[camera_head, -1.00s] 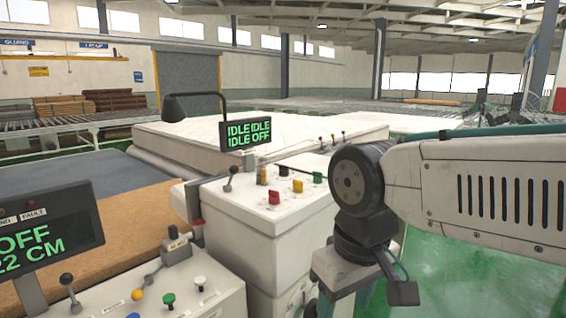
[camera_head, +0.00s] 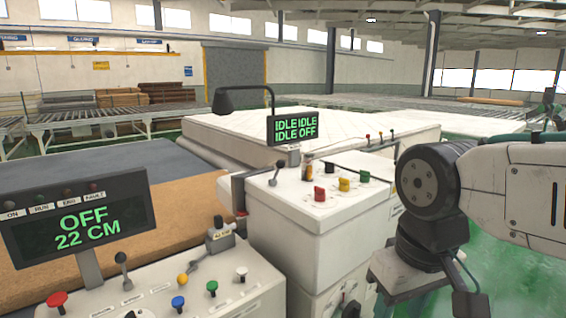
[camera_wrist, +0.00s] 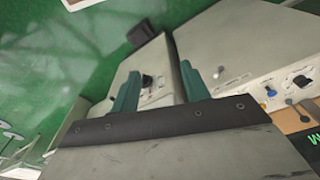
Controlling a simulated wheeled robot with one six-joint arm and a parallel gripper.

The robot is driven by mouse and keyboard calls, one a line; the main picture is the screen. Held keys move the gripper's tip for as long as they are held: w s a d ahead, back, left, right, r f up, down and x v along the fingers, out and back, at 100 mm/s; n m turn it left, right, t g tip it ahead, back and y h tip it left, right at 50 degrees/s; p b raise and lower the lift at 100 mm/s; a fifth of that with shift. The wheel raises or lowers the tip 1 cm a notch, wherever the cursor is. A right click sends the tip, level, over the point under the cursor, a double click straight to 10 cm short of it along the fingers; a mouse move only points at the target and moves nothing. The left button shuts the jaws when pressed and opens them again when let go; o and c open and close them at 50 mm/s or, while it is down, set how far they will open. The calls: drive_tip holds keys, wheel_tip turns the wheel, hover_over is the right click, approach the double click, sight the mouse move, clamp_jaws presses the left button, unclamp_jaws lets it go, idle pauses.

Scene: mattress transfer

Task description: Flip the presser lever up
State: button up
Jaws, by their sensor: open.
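I cannot tell which lever is the presser lever, as the panel labels are too small to read. A black-knobbed lever (camera_head: 122,258) stands up on the near control panel. A grey lever unit (camera_head: 219,236) sits at that panel's back right, its arm slanting down to the left. Another black-knobbed lever (camera_head: 279,167) stands on the farther white cabinet. My gripper (camera_wrist: 160,70) shows two green fingers spread apart with nothing between them, above the cabinets and apart from every lever. In the head view my arm is at the right and the fingers are out of frame.
The near panel also carries coloured knobs and a display (camera_head: 80,225) reading OFF 22 CM. The farther display (camera_head: 293,128) reads IDLE and OFF. A white mattress (camera_head: 220,128) lies behind the cabinet. Green floor (camera_head: 510,270) is open at the right.

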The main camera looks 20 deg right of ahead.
drive_tip(key=shift+d+f, duration=0.1)
drive_tip(key=c, duration=0.5)
drive_tip(key=shift+w+d+f, duration=0.15)
drive_tip(key=shift+w, duration=0.05)
clamp_jaws()
drive_tip(key=w+d+r+m+t+y, duration=0.1)
drive_tip(key=w+r+m, duration=0.4)
drive_tip(key=w+m, duration=0.5)
drive_tip(key=w+r+m+t+y, duration=0.1)
drive_tip(key=w+r+m+t, duration=0.2)
drive_tip(key=w+m, duration=0.7)
drive_tip(key=w+d+r+m+t+y, duration=0.1)
drive_tip(key=w+r+m+t, duration=0.1)
drive_tip(key=w+r+m, duration=0.5)
drive_tip(key=shift+w+d+m, duration=0.35)
drive_tip(key=shift+w+m, duration=1.05)
drive_tip(key=shift+w, duration=0.9)
